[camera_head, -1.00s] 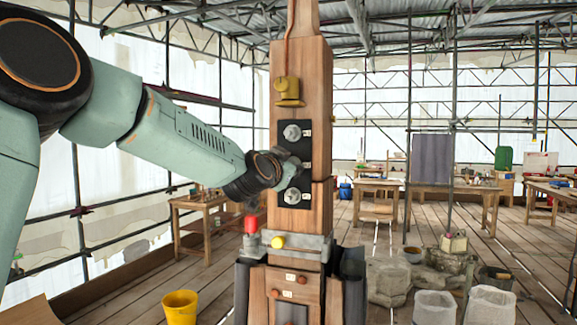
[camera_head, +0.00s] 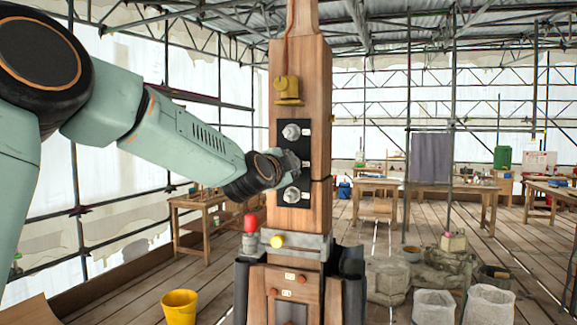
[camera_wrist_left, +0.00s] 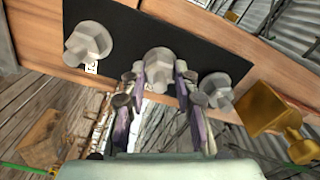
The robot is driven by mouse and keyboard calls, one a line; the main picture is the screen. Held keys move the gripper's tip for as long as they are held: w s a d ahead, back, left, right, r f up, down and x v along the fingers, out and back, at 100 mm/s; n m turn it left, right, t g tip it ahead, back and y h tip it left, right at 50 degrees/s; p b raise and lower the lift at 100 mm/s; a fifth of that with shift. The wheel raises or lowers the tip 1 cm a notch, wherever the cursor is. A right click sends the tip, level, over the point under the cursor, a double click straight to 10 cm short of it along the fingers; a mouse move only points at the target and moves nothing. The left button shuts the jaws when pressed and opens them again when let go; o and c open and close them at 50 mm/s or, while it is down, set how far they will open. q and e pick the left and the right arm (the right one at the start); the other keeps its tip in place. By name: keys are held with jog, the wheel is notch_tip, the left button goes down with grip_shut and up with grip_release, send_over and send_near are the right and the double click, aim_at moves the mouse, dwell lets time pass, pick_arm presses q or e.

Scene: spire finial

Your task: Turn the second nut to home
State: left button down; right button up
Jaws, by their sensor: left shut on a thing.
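A black plate (camera_head: 306,142) on the wooden post carries a column of three grey nuts. The top nut (camera_head: 291,132) and bottom nut (camera_head: 292,195) stand free. The middle nut is hidden by my left gripper (camera_head: 292,162) in the head view. In the left wrist view the middle nut (camera_wrist_left: 158,58) sits between the fingers of my left gripper (camera_wrist_left: 160,80), which is shut on it. There the bottom nut (camera_wrist_left: 88,43) is to the left and the top nut (camera_wrist_left: 217,88) to the right, both clear of the fingers. My right gripper is not in view.
A brass fitting (camera_head: 287,90) sits on the post above the plate; it also shows in the wrist view (camera_wrist_left: 262,108). A red knob (camera_head: 250,223) and a yellow knob (camera_head: 277,241) are below. A yellow bucket (camera_head: 180,308) stands on the floor at left.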

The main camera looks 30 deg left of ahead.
pick_arm(q)
jog(key=shift+r, duration=0.4)
jog(key=c, duration=1.4)
grip_release()
jog(key=o, duration=0.4)
jog(key=shift+w+d+f, duration=0.1)
jog(key=shift+w+f, duration=0.05)
jog(key=shift+f, duration=0.1)
